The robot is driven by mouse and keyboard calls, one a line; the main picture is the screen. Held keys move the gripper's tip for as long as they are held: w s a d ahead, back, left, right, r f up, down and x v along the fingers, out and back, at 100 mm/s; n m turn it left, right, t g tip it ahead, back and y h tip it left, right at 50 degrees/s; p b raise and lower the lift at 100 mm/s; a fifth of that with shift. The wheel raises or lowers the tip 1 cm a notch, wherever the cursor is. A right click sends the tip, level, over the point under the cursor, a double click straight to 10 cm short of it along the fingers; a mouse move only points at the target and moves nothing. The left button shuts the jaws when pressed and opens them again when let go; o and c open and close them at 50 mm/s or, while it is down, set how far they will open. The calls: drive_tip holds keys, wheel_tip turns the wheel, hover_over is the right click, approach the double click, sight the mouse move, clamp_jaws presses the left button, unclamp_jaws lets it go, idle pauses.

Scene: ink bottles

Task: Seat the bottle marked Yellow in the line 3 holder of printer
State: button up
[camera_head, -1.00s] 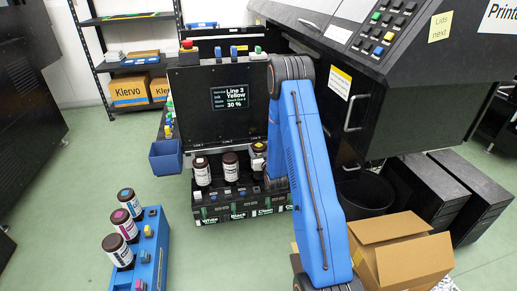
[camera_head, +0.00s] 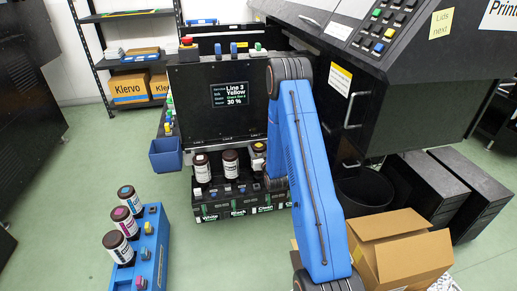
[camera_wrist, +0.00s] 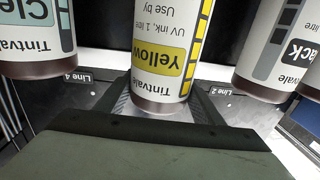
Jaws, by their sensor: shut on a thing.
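The Yellow bottle (camera_wrist: 158,85), white with a yellow label and dark rim, appears upside-down in the wrist view. My gripper (camera_wrist: 160,108) is shut on it, one finger on each side. In the head view the bottle (camera_head: 259,149) is at the right of the bottle row, partly hidden by my arm. In the wrist view it is between the Line 4 tag (camera_wrist: 71,76) and the Line 2 tag (camera_wrist: 222,92). Its base and the line 3 holder are hidden, so I cannot tell whether it is seated. The printer screen (camera_head: 229,95) reads Line 3, Yellow, 30 %.
A Black bottle (camera_wrist: 280,45) and a Clear bottle (camera_wrist: 38,35) flank the Yellow one closely. A blue rack (camera_head: 150,255) with three bottles stands at the front left. An open cardboard box (camera_head: 400,262) and a black bin (camera_head: 364,192) are right of my arm.

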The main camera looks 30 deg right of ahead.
drive_tip(key=shift+f, duration=1.3)
idle(0.4)
drive_tip(key=o, duration=2)
drive_tip(key=shift+c, duration=0.2)
drive_tip(key=shift+s, duration=0.1)
